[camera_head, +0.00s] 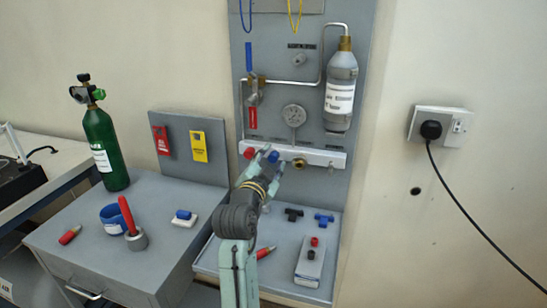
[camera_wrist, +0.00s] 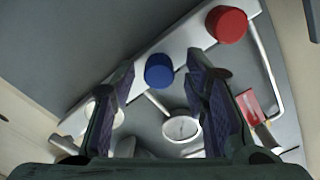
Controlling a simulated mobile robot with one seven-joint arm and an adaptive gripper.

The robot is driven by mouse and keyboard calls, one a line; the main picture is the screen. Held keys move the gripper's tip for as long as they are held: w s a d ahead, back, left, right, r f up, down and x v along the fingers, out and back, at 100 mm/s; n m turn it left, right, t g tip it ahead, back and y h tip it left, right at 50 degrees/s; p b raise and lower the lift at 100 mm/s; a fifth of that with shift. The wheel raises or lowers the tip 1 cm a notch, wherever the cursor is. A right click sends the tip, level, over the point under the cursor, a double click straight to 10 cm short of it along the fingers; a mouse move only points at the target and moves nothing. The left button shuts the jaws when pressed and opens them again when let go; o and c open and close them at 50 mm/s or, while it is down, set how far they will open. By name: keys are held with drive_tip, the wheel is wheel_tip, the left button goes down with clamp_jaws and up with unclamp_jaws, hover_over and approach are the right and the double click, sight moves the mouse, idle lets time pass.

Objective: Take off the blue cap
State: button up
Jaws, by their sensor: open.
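The blue cap (camera_head: 273,157) sits on the white manifold bar (camera_head: 325,157) on the grey wall panel, between a red cap (camera_head: 249,153) and a brass fitting (camera_head: 299,163). My gripper (camera_head: 260,165) is in front of the bar, close to the blue cap. In the wrist view the blue cap (camera_wrist: 159,71) shows between and just beyond the fingertips of my open gripper (camera_wrist: 160,78). No finger clearly touches it. The red cap (camera_wrist: 227,25) is beyond the right finger in that view.
A pressure gauge (camera_head: 294,115) and a grey bottle (camera_head: 341,88) are on the panel above the bar. Below lie a black tee (camera_head: 293,214), a blue tee (camera_head: 324,219) and a box with buttons (camera_head: 309,262). A green cylinder (camera_head: 105,150) stands on the left cabinet.

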drive_tip(key=shift+s, duration=0.15)
drive_tip(key=shift+v, duration=1.1)
drive_tip(key=shift+f+b, duration=0.15)
drive_tip(key=shift+b, duration=0.4)
drive_tip(key=shift+f+m+b, duration=0.15)
drive_tip(key=shift+m+b, duration=0.9)
drive_tip(key=shift+m, duration=0.05)
drive_tip(key=shift+r+m+b, duration=0.25)
drive_tip(key=shift+m+b, duration=0.05)
drive_tip(key=shift+m, duration=0.4)
drive_tip(key=m+b, duration=0.2)
drive_tip(key=b, duration=0.1)
drive_tip(key=shift+f, duration=0.25)
drive_tip(key=shift+r+m, duration=0.25)
drive_tip(key=shift+m, duration=0.45)
